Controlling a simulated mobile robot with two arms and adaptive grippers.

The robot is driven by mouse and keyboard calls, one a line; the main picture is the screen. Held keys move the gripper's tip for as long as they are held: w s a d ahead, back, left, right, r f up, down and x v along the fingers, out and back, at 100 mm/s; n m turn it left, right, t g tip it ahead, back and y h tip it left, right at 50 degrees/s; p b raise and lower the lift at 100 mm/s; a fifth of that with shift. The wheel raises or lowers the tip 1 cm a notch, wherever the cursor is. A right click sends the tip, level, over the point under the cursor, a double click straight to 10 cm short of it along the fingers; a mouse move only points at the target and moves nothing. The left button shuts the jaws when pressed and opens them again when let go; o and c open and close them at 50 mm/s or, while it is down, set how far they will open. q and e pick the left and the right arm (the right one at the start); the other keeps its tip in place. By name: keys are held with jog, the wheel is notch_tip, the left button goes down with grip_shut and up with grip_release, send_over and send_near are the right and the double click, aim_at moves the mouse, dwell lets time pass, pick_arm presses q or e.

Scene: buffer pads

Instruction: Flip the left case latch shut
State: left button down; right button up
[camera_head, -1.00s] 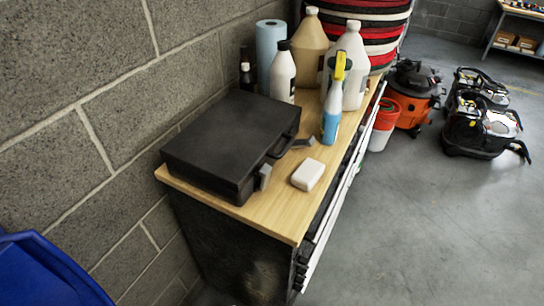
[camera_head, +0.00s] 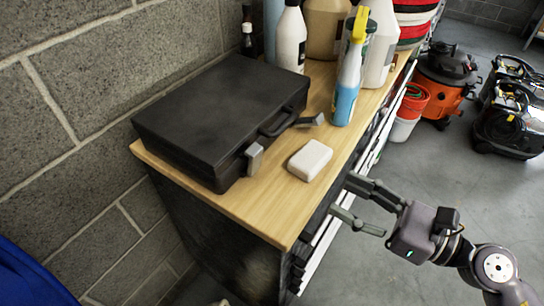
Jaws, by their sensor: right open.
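A closed black case (camera_head: 215,115) lies flat on the wooden worktop (camera_head: 238,205), with its handle side facing the open floor. Its left latch (camera_head: 254,158) is a grey tab at the near front corner and stands out from the case's front. The right latch (camera_head: 310,119), beyond the handle (camera_head: 278,125), also sticks outward. My right gripper (camera_head: 344,196) is open and empty. It is beside the worktop's right edge, fingers pointing left, apart from the case and both latches. My left gripper is not in view.
A white block (camera_head: 310,160) lies on the worktop between the left latch and my right gripper. A blue spray bottle (camera_head: 348,85) and several jugs stand behind. A block wall (camera_head: 90,110) borders the left side.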

jog(key=p, duration=0.5)
send_near(259, 155)
jog(key=p+x, duration=0.1)
jog(key=x, duration=0.1)
jog(key=p+x, duration=0.1)
jog(key=x, duration=0.1)
jog(key=p+x, duration=0.1)
jog(key=x, duration=0.2)
jog(key=shift+r, duration=0.3)
jog(key=shift+w+a+f, duration=0.15)
jog(key=shift+w+a, duration=0.15)
jog(key=shift+a, duration=0.3)
jog(key=shift+c, duration=0.3)
